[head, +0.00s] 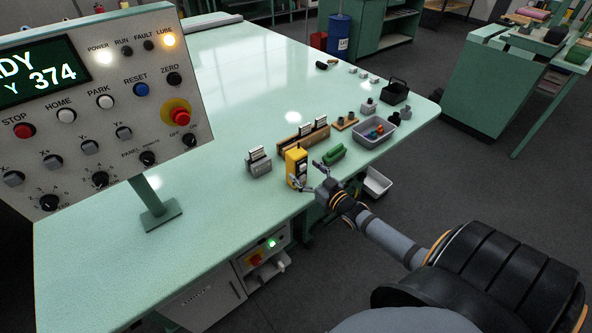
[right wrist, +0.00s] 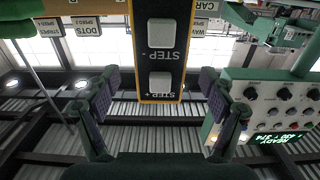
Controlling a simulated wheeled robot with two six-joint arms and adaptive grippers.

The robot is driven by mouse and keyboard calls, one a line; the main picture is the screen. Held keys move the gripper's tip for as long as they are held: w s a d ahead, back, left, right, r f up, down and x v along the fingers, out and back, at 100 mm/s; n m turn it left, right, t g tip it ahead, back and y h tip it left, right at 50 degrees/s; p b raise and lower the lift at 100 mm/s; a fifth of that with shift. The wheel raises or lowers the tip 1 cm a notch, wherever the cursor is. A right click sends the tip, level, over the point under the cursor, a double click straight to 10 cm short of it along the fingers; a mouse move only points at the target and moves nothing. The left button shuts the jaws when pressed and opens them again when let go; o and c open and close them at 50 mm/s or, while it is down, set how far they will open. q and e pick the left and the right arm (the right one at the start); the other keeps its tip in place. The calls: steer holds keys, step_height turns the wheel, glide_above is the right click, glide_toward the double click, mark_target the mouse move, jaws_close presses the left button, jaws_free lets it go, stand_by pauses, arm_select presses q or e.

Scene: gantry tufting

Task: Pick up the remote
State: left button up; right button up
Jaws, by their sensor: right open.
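The remote (head: 296,165) is a yellow-edged, dark-faced box standing upright near the table's front edge. In the right wrist view the remote (right wrist: 161,65) shows its dark face with two pale buttons marked STEP, and its upper part in that picture is cut off. My right gripper (head: 308,176) is open at the remote, on its front right side. In the right wrist view its fingers (right wrist: 160,82) lie to the left and right of the remote, with a gap on each side. My left gripper is not in view.
A grey holder with cards (head: 258,162) stands left of the remote, and a wooden rack (head: 303,138) behind it. A green block (head: 333,155) and a grey bin (head: 359,134) are to the right. The control panel (head: 112,95) rises at left. The table's middle is clear.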

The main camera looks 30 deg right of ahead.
steer(key=w, duration=0.2)
steer(key=w+b, duration=0.1)
steer(key=w, duration=0.1)
steer(key=shift+a+f, duration=0.1)
steer(key=shift+a, duration=0.1)
steer(key=shift+w+b, duration=0.3)
steer(key=shift+w, duration=0.15)
steer(key=shift+s, duration=0.15)
steer(key=c, duration=1.5)
